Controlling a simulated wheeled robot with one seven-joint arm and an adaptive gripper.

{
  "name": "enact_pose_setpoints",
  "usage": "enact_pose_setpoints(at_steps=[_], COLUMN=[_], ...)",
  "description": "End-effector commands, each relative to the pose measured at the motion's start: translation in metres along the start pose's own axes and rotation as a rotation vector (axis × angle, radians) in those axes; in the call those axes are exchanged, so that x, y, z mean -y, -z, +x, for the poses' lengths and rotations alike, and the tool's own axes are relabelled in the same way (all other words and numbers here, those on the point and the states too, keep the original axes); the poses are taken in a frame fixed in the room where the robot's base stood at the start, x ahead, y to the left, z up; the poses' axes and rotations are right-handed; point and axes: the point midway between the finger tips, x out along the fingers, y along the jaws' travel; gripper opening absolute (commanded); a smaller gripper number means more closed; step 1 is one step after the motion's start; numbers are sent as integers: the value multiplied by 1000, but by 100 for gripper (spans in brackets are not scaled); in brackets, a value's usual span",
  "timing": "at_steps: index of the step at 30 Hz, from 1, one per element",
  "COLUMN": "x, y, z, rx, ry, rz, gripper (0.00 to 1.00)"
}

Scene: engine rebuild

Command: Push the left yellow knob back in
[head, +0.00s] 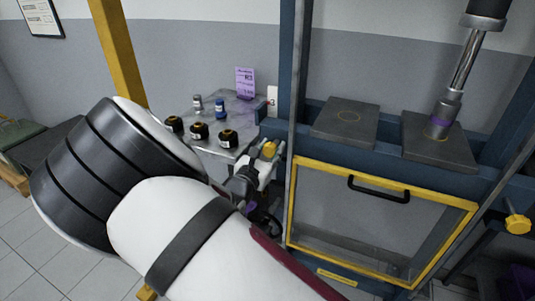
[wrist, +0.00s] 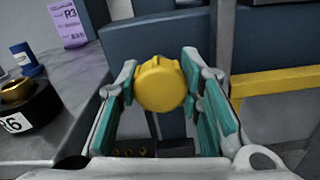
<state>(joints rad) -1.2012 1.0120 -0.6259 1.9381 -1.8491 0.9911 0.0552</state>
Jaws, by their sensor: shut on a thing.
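The left yellow knob (head: 270,148) is on the left side of the blue press frame. In the wrist view the round yellow knob (wrist: 160,84) sits between the tips of my gripper (wrist: 160,90), whose teal-padded fingers close on it from both sides. In the head view my gripper (head: 262,160) is at the knob, partly hidden behind my arm. A second yellow knob (head: 517,223) is on the right side of the frame. How far the left knob stands out from the frame is hard to tell.
A yellow-framed clear guard (head: 345,222) with a black handle lies right of my gripper. A grey table (head: 230,148) with black-and-brass parts, small bottles and a purple R3 card (head: 245,82) is to the left. Two dark plates (head: 345,122) rest on the press bed.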

Motion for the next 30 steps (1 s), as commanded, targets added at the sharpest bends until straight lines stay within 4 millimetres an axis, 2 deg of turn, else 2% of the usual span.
enact_pose_setpoints(at_steps=[5, 6, 8, 23, 26, 30], x=[0, 0, 0, 0, -1, -1], y=[1, 1, 1, 0, 0, 0], z=[-1, -1, -1, -3, -10, -30], rx=[-2, -2, -2, -1, -2, -2], ry=[-1, -1, -1, -1, -2, -4], rz=[-1, -1, -1, 0, 0, -1], gripper=[0, 40, 54, 55, 55, 55])
